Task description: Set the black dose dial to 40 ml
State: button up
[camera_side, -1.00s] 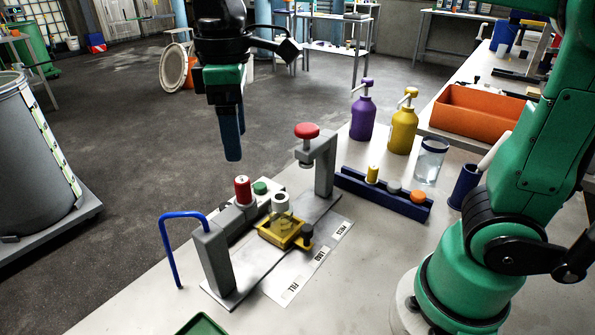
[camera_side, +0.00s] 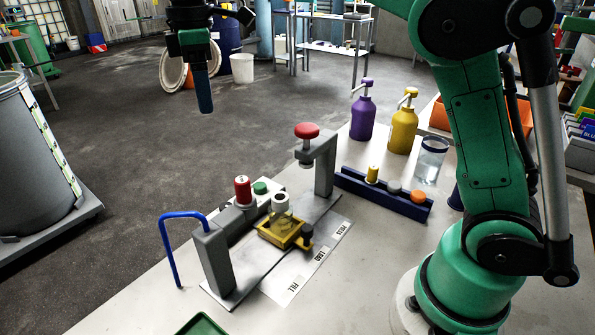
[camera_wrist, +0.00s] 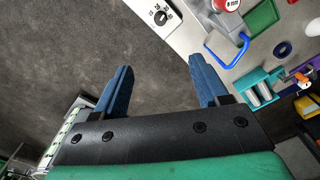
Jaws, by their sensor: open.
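The black dose dial (camera_wrist: 160,18) shows at the top of the wrist view, round and small on a white plate with printed numbers around it. I cannot tell which number it points to. In the side view I cannot make the dial out. My gripper (camera_wrist: 161,64) is open and empty, its two blue fingers apart, with the dial beyond them. In the side view my gripper (camera_side: 205,108) hangs high at the upper left, with the fingers pointing down, well clear of the column and the bench.
A blue bent tube (camera_side: 178,222) stands beside the grey post (camera_side: 215,262). A red-topped press (camera_side: 307,131) stands over the bench. A yellow tray (camera_side: 283,233), purple bottle (camera_side: 362,118), yellow bottle (camera_side: 403,130) and blue rack (camera_side: 383,193) are nearby. Air around my gripper is free.

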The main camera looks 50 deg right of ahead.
aim_at(225, 205)
notch_tip(225, 205, down, 21)
jog(key=shift+s+f, duration=0.1)
dwell(0.3)
grip_shut()
jog(key=shift+m, duration=0.3)
jog(key=m, duration=0.4)
jog(key=shift+m, duration=2.5)
